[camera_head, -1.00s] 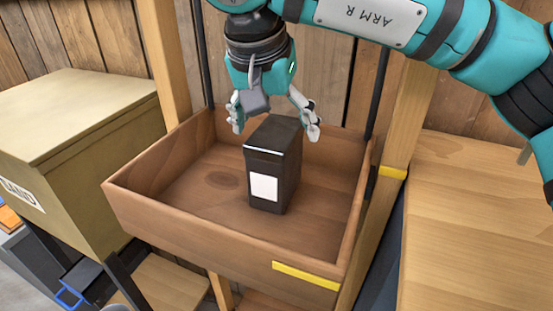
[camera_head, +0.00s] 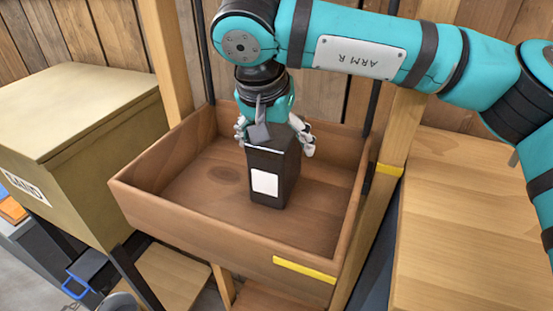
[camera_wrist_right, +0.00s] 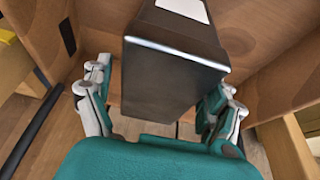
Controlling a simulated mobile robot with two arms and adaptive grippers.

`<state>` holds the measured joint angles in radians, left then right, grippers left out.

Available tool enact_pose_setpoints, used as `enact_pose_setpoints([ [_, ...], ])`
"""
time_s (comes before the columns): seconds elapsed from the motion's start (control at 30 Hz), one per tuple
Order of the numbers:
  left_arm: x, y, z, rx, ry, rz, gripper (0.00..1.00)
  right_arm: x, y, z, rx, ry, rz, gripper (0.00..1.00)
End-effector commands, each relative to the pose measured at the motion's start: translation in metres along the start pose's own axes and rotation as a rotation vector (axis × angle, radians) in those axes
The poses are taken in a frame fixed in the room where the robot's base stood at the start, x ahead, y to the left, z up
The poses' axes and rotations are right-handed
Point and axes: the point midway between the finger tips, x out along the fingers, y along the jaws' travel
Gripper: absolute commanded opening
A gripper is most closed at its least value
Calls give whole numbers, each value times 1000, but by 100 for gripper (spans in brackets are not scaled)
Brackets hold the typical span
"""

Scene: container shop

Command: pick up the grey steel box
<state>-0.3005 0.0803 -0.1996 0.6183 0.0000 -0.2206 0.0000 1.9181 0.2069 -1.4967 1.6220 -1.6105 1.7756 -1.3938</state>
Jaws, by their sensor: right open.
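The dark grey steel box (camera_head: 269,183) stands upright in a wooden tray (camera_head: 190,219), with a white label on its front face. My right gripper (camera_head: 274,141) is open above the back of the box, its fingers to the left and right of the box's upper part. In the right wrist view the box (camera_wrist_right: 158,78) lies between the two open fingers of my right gripper (camera_wrist_right: 160,105). Gaps show at both sides, and no firm contact is visible. My left gripper is not in view.
The tray's raised walls surround the box, with bare floor around it. A wooden post with a yellow band (camera_head: 389,170) stands at the right, beside a wooden worktop (camera_head: 470,230). A large tan bin (camera_head: 75,130) with a lid stands at the left. A plank wall is behind.

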Motion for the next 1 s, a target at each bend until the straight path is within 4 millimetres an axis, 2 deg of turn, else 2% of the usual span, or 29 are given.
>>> enact_pose_setpoints([
  [0.47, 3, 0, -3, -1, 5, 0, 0, 3, 0, 1, 0, 0, 0, 89],
  [1.0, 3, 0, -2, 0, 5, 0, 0, 3, 0, 1, 0, 0, 0, 20],
])
